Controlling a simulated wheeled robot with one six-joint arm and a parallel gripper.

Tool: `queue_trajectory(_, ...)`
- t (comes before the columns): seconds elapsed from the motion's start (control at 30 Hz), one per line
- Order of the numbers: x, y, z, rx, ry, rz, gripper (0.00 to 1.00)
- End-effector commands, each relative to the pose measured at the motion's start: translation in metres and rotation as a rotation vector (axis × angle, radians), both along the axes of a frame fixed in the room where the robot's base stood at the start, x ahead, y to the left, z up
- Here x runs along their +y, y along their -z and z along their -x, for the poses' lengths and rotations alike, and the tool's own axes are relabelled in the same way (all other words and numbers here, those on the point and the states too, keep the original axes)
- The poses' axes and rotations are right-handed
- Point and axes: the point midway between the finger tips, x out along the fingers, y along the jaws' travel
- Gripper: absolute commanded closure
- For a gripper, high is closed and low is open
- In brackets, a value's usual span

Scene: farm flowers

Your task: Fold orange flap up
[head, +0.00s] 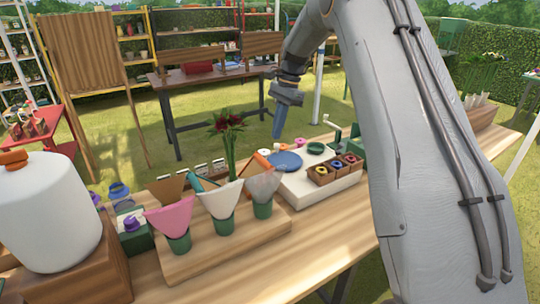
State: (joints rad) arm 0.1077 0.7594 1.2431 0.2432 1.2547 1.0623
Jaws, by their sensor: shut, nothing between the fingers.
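My gripper (279,131) is shut and empty. It points down, above and behind the blue round plate (286,161) on the white board. An orange piece (262,161) shows behind the clear wrapper cone, left of the blue plate; it is small and partly hidden, so I cannot tell whether it is the flap or how it is folded. Three paper cones stand in green cups: pink (168,217), cream (218,202) and clear (264,185). Red flowers (228,122) on green stems stand upright behind the cream cone. My gripper is apart from all of these.
The cones stand on a wooden stand (190,262) on the long table. A brown box with ribbon rolls (335,170) sits on the white board (300,192). A big white jug (48,215) stands at left. The front table surface (320,240) is clear.

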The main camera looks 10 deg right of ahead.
Motion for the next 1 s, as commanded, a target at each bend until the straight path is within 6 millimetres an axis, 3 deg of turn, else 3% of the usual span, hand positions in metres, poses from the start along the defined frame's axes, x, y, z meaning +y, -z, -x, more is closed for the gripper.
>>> queue_trajectory(0.33, 0.003, 0.010, 0.002, 0.001, -0.002, 0.000, 1.00)
queue_trajectory(0.7, 0.018, 0.070, 0.007, 0.003, -0.003, 0.000, 1.00)
queue_trajectory(1.0, 0.024, 0.095, 0.008, -0.001, -0.003, 0.001, 1.00)
